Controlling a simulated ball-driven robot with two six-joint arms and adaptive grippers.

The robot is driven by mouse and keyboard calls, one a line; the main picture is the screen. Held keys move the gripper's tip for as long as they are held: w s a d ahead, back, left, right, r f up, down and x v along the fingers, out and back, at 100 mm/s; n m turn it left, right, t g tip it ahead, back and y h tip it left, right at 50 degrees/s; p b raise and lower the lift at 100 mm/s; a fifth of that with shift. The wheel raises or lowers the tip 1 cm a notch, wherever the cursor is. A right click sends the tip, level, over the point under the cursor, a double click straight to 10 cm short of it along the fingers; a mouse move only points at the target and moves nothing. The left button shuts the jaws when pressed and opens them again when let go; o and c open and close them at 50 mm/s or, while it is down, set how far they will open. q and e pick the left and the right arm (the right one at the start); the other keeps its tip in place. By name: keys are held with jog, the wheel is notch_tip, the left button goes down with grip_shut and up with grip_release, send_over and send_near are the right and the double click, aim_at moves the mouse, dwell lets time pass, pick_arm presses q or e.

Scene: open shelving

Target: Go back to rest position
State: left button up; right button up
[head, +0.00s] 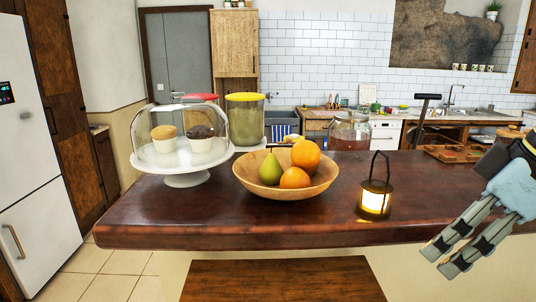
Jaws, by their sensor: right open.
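My right gripper (447,262) is at the right side of the head view, in front of the counter's right part. Its two fingers point down and to the left, with a gap between them and nothing held. It is apart from the lit lantern (375,203), which stands on the counter to its left. My left gripper is not in view.
The dark wooden counter (190,229) carries a fruit bowl (262,192), a domed cake stand (187,180) with muffins and glass jars (245,125). A wooden surface (283,280) is below in front. A white fridge (35,190) stands left. The floor at lower left is clear.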

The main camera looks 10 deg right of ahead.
jog(key=s+a+f+m+h, duration=0.2)
jog(key=s+f+m+h, duration=0.3)
jog(key=s+f, duration=0.95)
notch_tip(320, 180, down, 38)
jog(key=d+r+g+y+b, duration=0.1)
jog(key=d+g+b, duration=0.1)
jog(key=b, duration=1.1)
pick_arm(q)
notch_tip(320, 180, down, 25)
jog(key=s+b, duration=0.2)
jog(key=b, duration=0.9)
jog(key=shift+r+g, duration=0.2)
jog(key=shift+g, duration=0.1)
pick_arm(e)
jog(key=s+f, duration=0.9)
jog(key=f, duration=0.6)
jog(key=s+d+f+m+g, duration=0.1)
jog(key=s+f, duration=0.9)
jog(key=f, duration=0.4)
jog(key=shift+s+d+f, duration=0.2)
jog(key=shift+s+f, duration=0.05)
jog(key=shift+f, duration=0.1)
